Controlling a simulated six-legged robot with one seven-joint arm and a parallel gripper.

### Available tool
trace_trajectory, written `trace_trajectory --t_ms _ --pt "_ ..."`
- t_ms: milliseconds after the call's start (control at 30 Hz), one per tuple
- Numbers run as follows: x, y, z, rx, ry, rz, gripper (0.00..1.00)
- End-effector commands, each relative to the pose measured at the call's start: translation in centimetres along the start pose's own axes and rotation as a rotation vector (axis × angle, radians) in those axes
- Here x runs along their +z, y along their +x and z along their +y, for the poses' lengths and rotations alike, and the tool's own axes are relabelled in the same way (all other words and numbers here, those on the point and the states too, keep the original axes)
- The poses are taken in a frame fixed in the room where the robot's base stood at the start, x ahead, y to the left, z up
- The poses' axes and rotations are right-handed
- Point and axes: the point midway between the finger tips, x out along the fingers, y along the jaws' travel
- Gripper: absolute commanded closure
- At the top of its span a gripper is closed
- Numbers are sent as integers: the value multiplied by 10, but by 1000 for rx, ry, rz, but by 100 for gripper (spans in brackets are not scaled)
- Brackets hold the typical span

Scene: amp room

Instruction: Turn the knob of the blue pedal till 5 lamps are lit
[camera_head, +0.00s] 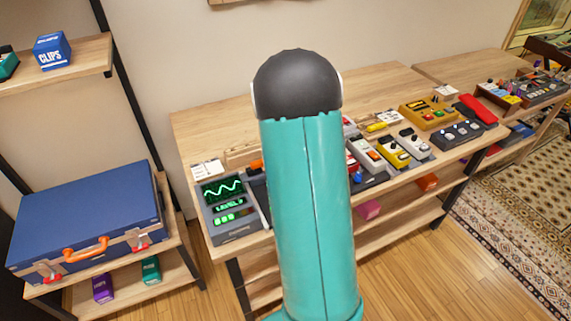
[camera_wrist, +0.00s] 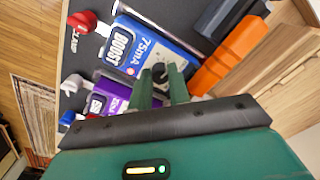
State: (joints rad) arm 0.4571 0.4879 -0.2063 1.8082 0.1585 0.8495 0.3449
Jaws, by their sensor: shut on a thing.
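The blue pedal (camera_wrist: 137,45), with a label reading BOOST 75mA, lies in the upper middle of the wrist view. My gripper (camera_wrist: 161,76) is at its lower right end, with green fingers on both sides of a small dark knob (camera_wrist: 160,71). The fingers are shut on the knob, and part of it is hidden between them. In the head view my arm hides the gripper and the blue pedal. A grey meter (camera_head: 231,212) with a green wave, a LEVEL label and a short row of lit green lamps (camera_head: 228,217) stands left of my arm. The exact number lit is hard to read.
A purple pedal (camera_wrist: 112,93) sits beside the blue one, and a red plug (camera_wrist: 83,20) is near its upper left. An orange block (camera_wrist: 228,55) lies to the right. More pedals (camera_head: 396,152) crowd the table right of my arm. A blue case (camera_head: 88,215) is left.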

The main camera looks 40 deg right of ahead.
Motion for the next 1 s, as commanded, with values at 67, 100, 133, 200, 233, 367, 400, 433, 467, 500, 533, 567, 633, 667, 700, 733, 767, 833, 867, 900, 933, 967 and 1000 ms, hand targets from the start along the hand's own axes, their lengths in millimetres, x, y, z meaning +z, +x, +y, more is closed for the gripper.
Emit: trace_trajectory --t_ms 67,100,133,200,233,367,400,433,467,500,533,567,633,667,700,733,767,833,867,900,933,967,1000 --pt "0 -1 0 -1 23 2 100" --pt "0 0 0 -1 32 3 100" --pt "0 0 0 -1 38 3 100" --pt "0 0 0 -2 48 3 100" --pt "0 0 0 -2 50 3 100" --pt "0 0 0 -2 55 3 100" --pt "0 0 0 -2 55 3 100" --pt "0 0 0 -2 55 3 100" --pt "0 0 0 -2 55 3 100" --pt "-1 0 0 -2 54 3 100" --pt "-1 0 0 -2 54 3 100" --pt "-1 0 0 -2 54 3 100" --pt "0 0 0 -2 54 3 80" --pt "-1 0 0 -2 54 3 74" --pt "0 0 0 -2 54 3 66" --pt "0 0 0 -1 54 3 60" --pt "0 0 0 -1 54 3 59" --pt "0 0 0 -1 53 2 59" --pt "0 0 0 -1 53 2 59" --pt "0 0 0 -1 53 2 59" --pt "0 0 0 -1 53 2 59" --pt "0 0 0 -1 53 2 59" --pt "0 0 0 -1 50 2 59"
